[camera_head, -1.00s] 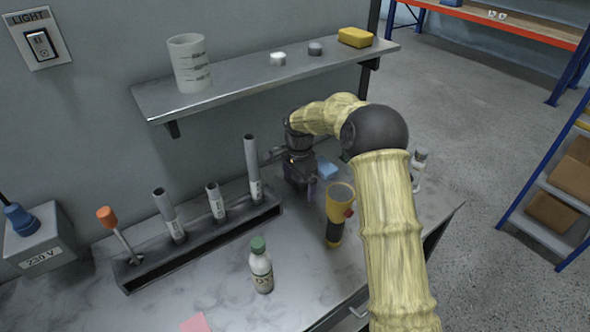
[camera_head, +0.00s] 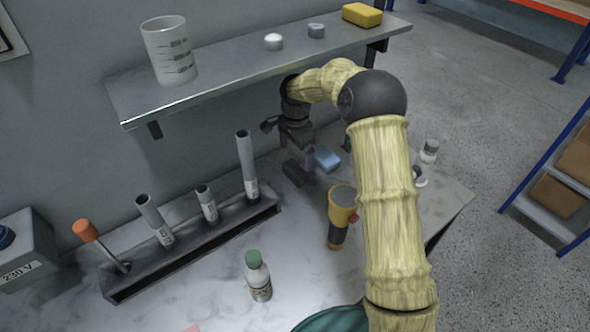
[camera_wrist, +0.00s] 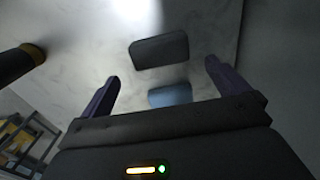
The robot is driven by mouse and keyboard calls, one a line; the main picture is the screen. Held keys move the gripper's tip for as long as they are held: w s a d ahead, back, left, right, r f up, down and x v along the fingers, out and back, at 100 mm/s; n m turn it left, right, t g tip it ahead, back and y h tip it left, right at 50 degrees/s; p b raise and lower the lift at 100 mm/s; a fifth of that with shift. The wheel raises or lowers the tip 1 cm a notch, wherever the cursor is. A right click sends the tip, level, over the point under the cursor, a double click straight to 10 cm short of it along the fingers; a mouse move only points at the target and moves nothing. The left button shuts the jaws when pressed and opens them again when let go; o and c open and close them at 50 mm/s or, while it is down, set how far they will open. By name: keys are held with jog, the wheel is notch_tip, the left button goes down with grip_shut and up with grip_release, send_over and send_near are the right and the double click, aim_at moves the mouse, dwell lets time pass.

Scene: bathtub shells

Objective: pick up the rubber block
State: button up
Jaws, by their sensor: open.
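A dark grey block with rounded corners (camera_wrist: 159,50), which looks like the rubber block, lies on the pale worktop in the wrist view. It is ahead of my gripper (camera_wrist: 160,80), beyond the fingertips and apart from them. A blue block (camera_wrist: 170,94) shows nearer, in the gap between the purple fingers. The blue block also shows in the head view (camera_head: 327,159), just right of my gripper (camera_head: 300,165). My gripper is open and empty, pointing down above the back of the worktop. In the head view it largely hides the dark block.
A yellow-and-black flashlight (camera_head: 340,215) stands to the front right. A green-capped bottle (camera_head: 259,275) stands in front. A rack with upright tubes (camera_head: 190,250) is at the left. A shelf (camera_head: 250,72) overhangs the back.

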aim_at(295, 169)
jog(key=shift+s+f, duration=0.15)
jog(key=shift+f, duration=1)
jog(key=shift+a+f+p, duration=0.1)
jog(key=shift+f+p, duration=0.75)
jog(key=shift+f, duration=1.75)
